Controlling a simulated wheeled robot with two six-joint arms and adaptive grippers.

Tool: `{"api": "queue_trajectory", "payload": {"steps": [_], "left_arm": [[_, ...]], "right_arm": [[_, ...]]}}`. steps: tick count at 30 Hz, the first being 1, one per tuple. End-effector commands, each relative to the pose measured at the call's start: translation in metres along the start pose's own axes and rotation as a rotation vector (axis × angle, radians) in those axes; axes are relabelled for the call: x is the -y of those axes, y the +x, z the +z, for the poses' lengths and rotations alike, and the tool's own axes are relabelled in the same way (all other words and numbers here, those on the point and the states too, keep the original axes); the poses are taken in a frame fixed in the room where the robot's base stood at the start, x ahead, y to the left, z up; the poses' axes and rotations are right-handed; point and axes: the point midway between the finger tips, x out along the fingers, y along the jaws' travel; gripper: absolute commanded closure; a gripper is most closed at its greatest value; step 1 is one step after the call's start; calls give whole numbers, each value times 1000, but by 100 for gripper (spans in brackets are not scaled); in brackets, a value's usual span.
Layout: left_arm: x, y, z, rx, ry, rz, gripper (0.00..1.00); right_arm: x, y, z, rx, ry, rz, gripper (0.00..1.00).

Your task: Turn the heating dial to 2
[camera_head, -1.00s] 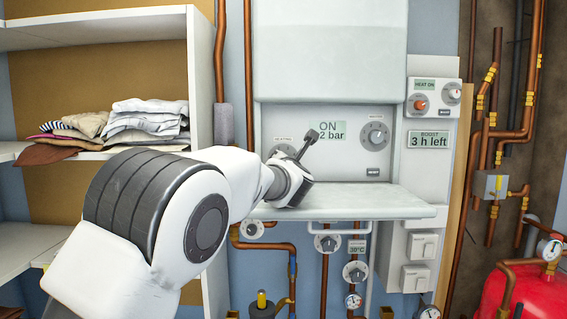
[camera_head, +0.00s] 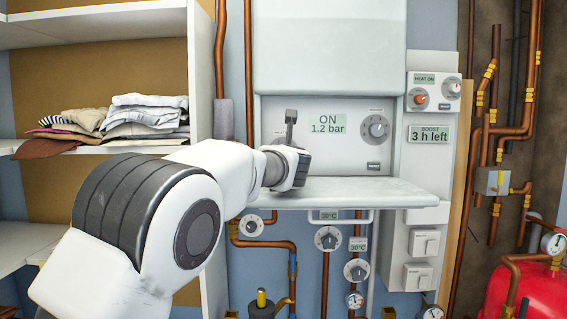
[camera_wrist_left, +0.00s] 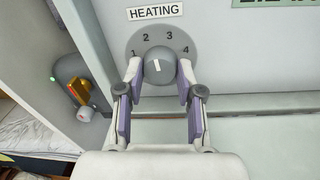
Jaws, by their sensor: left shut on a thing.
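The heating dial (camera_wrist_left: 159,66) is a round grey knob on a darker scale with the numbers 1 to 4, under a HEATING label (camera_wrist_left: 155,12). Its white mark leans slightly left of straight up, nearest the 2, though the exact setting is hard to tell. My left gripper (camera_wrist_left: 159,82) has a finger on each side of the knob and is shut on it. In the head view my left gripper (camera_head: 291,122) stands upright in front of the boiler panel and hides the heating dial. My right gripper is not in view.
A second dial (camera_head: 376,129) sits right of the display (camera_head: 328,124) reading ON, 1.2 bar. A pale ledge (camera_head: 370,191) juts out below the panel. Shelves with folded clothes (camera_head: 145,121) stand left. Pipes and a red tank (camera_head: 530,292) are right.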

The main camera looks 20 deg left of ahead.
Motion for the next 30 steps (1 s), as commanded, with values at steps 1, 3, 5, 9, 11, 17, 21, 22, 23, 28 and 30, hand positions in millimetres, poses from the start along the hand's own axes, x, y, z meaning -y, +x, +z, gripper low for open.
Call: {"api": "queue_trajectory", "payload": {"steps": [1, 3, 5, 9, 11, 17, 21, 22, 23, 28, 30], "left_arm": [[1, 1, -6, -6, -35, -2, 98], [1, 1, -5, -9, -85, -4, 98], [1, 1, -5, -12, -124, -6, 98], [1, 1, -5, -17, -198, -10, 98], [1, 1, -4, -19, -222, -11, 98], [1, 1, -4, -23, -268, -13, 98], [1, 1, -4, -24, -276, -13, 98], [1, 1, -4, -24, -277, -13, 98], [1, 1, -4, -24, -277, -13, 98], [1, 1, -4, -24, -276, -13, 98], [1, 1, -4, -24, -276, -13, 57]], "right_arm": [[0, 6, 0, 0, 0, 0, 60], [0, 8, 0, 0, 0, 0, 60], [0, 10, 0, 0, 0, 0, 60], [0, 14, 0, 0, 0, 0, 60], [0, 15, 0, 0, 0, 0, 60], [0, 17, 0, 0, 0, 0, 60], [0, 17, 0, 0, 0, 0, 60], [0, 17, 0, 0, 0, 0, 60], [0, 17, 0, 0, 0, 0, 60], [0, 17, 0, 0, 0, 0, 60], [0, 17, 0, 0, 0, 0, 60]]}}
